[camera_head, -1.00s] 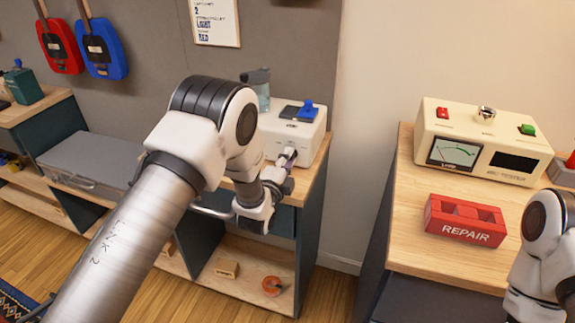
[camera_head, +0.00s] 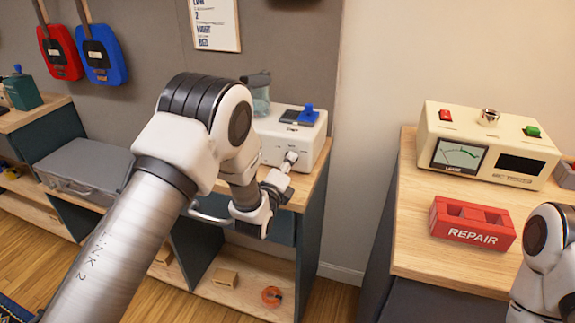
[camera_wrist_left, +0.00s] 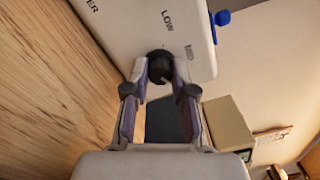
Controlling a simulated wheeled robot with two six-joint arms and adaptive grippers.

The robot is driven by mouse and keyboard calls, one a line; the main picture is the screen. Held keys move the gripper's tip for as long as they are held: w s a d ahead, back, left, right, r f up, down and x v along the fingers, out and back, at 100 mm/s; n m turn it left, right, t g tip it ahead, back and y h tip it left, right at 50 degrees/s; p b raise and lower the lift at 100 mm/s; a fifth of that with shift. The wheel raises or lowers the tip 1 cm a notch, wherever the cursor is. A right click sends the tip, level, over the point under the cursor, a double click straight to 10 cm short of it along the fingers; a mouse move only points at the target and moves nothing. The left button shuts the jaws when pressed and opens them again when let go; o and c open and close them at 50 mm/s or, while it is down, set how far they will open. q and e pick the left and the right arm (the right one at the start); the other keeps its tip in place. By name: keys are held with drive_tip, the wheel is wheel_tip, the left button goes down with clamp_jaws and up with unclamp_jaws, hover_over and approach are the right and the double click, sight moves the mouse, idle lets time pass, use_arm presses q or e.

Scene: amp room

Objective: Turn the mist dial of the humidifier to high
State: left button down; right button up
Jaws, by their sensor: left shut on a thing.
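The humidifier (camera_head: 312,150) is a white box on the wooden top of a dark cabinet, with a blue knob (camera_head: 309,109) on top. My left gripper (camera_head: 290,158) reaches its front face. In the left wrist view the black mist dial (camera_wrist_left: 159,67) sits between the fingertips of my left gripper (camera_wrist_left: 160,72), which is shut on it. The words LOW and MID show beside the dial on the white face (camera_wrist_left: 125,30). The fingers hide part of the dial, and its pointer cannot be made out. My right gripper is out of view.
A cream meter box (camera_head: 485,145) and a red REPAIR box (camera_head: 472,225) stand on the right bench (camera_head: 410,215). A grey case (camera_head: 85,165) lies left of my left arm.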

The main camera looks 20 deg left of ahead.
use_arm(q)
drive_tip(key=c, duration=1)
unclamp_jaws()
drive_tip(key=shift+o, duration=0.2)
drive_tip(key=s, duration=1.2)
drive_tip(key=shift+a+f, duration=0.15)
drive_tip(key=shift+a, duration=0.1)
